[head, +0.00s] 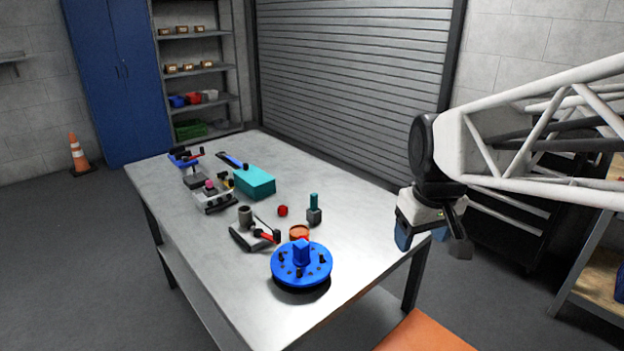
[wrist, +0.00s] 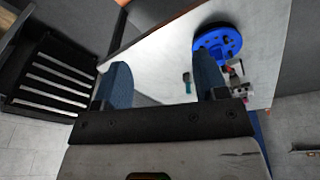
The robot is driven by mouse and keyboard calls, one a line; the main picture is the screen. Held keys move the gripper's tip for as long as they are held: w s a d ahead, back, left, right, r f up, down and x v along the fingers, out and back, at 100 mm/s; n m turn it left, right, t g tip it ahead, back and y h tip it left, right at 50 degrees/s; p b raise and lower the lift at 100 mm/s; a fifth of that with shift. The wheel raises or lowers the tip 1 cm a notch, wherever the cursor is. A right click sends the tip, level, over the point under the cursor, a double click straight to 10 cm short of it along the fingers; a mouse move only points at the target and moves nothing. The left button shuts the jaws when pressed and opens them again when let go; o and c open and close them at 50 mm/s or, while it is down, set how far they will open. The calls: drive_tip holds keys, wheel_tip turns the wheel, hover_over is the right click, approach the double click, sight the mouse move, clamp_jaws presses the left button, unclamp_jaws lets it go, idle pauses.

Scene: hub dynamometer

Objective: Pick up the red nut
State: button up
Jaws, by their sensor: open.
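The red nut (head: 283,211) is a small red piece lying on the grey metal table, between the teal box and the small dark block with a teal top. I cannot make it out in the wrist view. My gripper (head: 428,240) hangs in the air at the right end of the table, well apart from the nut. Its two blue-padded fingers also show in the wrist view (wrist: 165,85), spread wide with nothing between them.
A blue hub disc (head: 302,268) stands at the near end of the table (head: 345,215), with an orange ring (head: 299,232) behind it. A teal box (head: 254,182), a teal-topped block (head: 314,214) and a grey fixture with a red-handled part (head: 250,237) surround the nut.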

drive_tip(key=w+a+n, duration=0.2)
drive_tip(key=w+a, duration=0.1)
drive_tip(key=w, duration=0.5)
drive_tip(key=w+a+n, duration=0.3)
drive_tip(key=w, duration=0.6)
drive_tip(key=n+g, duration=0.2)
drive_tip(key=n, duration=1)
hover_over(283, 207)
wheel_tip(283, 207, down, 21)
drive_tip(key=shift+s+d+r, duration=0.1)
drive_tip(key=shift+s+d, duration=0.05)
drive_tip(key=shift+a+f, duration=0.2)
drive_tip(key=shift+f, duration=0.05)
drive_tip(key=shift+f, duration=1.3)
